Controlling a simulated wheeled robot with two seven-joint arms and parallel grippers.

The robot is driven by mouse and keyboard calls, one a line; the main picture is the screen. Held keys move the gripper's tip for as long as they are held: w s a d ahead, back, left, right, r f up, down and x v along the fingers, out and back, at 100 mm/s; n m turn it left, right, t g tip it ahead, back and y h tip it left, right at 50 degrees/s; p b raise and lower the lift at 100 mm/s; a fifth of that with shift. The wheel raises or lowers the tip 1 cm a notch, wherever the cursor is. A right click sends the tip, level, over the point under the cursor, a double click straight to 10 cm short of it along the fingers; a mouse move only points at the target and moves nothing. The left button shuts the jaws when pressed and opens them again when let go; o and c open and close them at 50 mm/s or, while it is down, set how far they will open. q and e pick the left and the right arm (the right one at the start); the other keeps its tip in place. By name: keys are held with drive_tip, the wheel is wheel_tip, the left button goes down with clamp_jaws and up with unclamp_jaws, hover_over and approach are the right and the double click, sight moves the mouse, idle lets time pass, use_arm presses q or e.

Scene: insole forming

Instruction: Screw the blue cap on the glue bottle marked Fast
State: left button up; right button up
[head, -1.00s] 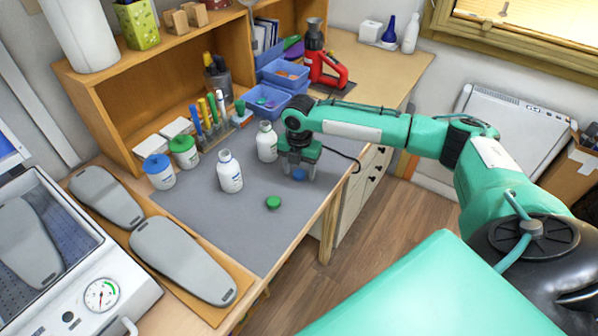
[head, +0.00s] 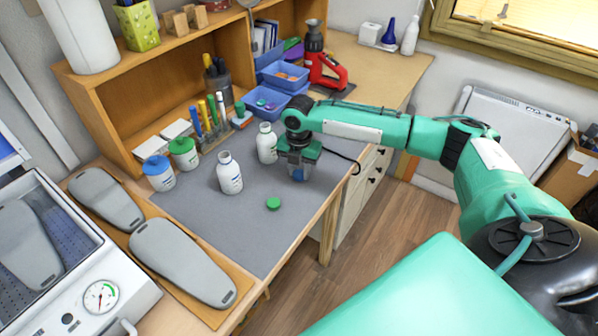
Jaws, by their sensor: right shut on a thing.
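My right gripper (head: 298,176) points down at the grey mat (head: 240,235) and is shut on the blue cap (head: 298,173), which is mostly hidden between the fingers. Two open white bottles stand upright on the mat to the left of the gripper: a nearer one (head: 230,174) and a farther one (head: 266,143). Their labels are too small to read, so I cannot tell which is marked Fast. A green cap (head: 273,203) lies on the mat in front of the gripper. My left gripper is out of view.
Behind are a pen holder (head: 214,130) and blue bins (head: 265,101). Grey insoles (head: 182,262) lie front left. The mat's front middle is clear.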

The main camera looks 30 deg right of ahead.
sight(299, 173)
wheel_tip(299, 173, up, 20)
drive_tip(key=b, duration=0.2)
drive_tip(key=shift+f+b, duration=0.25)
drive_tip(key=shift+b, duration=0.05)
drive_tip(key=s+a+f+m, duration=0.4)
drive_tip(key=a+f+m, duration=0.1)
drive_tip(key=m, duration=0.3)
drive_tip(key=s+a+f+m, duration=0.4)
drive_tip(key=f+m, duration=0.1)
drive_tip(key=m, duration=0.3)
drive_tip(key=s+a+f+m, duration=0.5)
drive_tip(key=m, duration=0.3)
drive_tip(key=shift+s+a+f, duration=0.1)
drive_tip(key=shift+a+f, duration=0.15)
drive_tip(key=shift+a, duration=0.1)
drive_tip(key=shift+s+a+f+m, duration=0.15)
drive_tip(key=shift+s+a+m, duration=0.05)
drive_tip(key=shift+m, duration=0.3)
